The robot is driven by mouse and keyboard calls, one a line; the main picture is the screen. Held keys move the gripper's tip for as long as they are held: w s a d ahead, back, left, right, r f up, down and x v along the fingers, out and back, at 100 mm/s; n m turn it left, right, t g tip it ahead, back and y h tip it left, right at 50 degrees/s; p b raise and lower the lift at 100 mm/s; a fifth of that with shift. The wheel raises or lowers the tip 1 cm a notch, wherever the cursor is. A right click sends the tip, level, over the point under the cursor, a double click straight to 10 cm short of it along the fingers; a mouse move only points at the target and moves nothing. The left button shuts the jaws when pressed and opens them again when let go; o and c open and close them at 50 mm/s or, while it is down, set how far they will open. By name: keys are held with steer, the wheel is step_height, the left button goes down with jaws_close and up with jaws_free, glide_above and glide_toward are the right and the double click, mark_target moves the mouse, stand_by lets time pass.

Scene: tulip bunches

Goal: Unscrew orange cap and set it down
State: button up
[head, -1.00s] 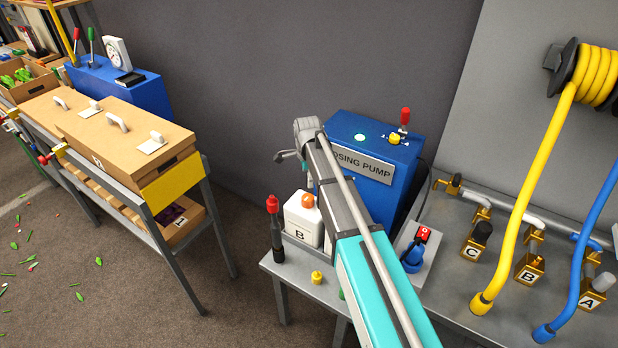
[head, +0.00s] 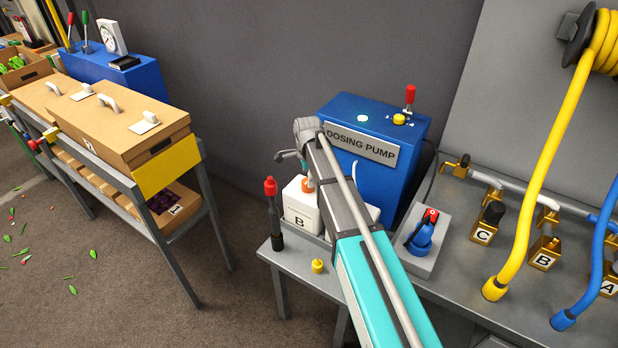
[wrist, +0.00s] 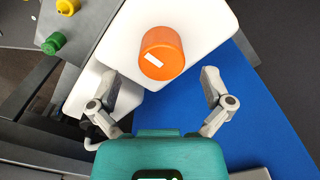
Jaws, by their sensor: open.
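The orange cap (wrist: 162,52) sits on a white bottle (wrist: 205,25), with a white mark on its side. In the head view, the bottle marked B (head: 300,212) stands upright on the grey table, and the orange cap (head: 308,185) shows partly beside my arm. My gripper (wrist: 160,80) is open and empty in the wrist view, its fingers spread wide, with the cap ahead of them and roughly centred between their lines. The fingers look apart from the cap. In the head view my gripper is mostly hidden behind my arm.
A blue dosing pump (head: 395,180) stands close behind the bottle. A red-topped black post (head: 272,215) stands left of it. A small yellow cap (head: 318,266) lies in front; a green one (wrist: 53,43) shows too. Pipes and hoses (head: 530,200) fill the right bench.

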steer(key=shift+f+b, duration=1.2)
steer(key=shift+f, duration=0.3)
steer(key=shift+c, duration=0.3)
steer(key=c, duration=1.1)
